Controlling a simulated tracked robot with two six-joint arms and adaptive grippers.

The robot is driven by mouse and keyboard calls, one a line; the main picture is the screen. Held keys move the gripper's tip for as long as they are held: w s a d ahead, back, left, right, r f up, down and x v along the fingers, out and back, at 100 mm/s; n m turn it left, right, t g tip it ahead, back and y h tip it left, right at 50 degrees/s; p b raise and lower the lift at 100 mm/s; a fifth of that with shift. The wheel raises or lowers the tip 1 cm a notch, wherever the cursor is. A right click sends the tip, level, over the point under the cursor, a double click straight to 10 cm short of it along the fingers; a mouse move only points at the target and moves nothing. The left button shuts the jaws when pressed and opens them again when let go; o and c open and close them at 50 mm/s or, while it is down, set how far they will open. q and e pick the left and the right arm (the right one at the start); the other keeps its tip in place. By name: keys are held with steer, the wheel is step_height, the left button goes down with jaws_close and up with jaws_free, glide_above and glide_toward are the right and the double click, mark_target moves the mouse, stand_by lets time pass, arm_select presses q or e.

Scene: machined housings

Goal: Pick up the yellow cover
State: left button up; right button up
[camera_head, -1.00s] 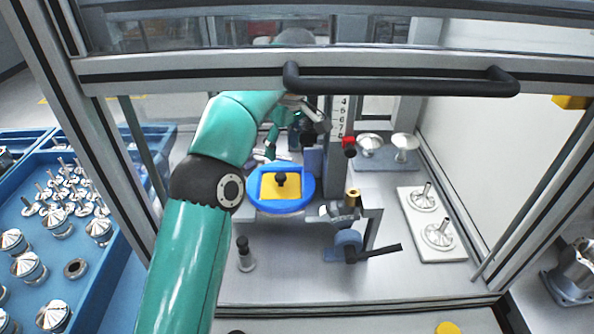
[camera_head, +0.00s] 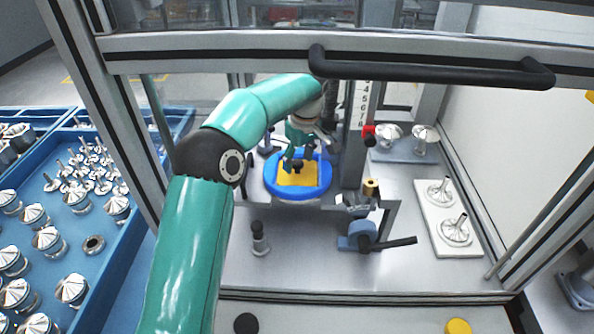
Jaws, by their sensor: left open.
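The yellow cover (camera_head: 297,178) is a flat yellow plate with a dark knob. It sits in a round blue holder (camera_head: 272,187) inside the framed enclosure. My left gripper (camera_head: 297,164) is open and points down over the cover, its fingers close to the knob. The fingers hide part of the knob, and I cannot tell whether they touch it. My right gripper is not in view.
A blue clamp with a black lever (camera_head: 398,243) stands right of the holder. A grey upright with a number scale (camera_head: 358,130) rises behind it. A white plate (camera_head: 455,240) holds metal parts. The dark door handle (camera_head: 430,72) crosses above. A blue tray (camera_head: 115,260) of metal parts lies left.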

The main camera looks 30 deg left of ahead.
arm_select(q)
steer(key=shift+f, duration=0.45)
steer(key=shift+c, duration=0.3)
jaws_close()
steer(key=shift+r, duration=0.15)
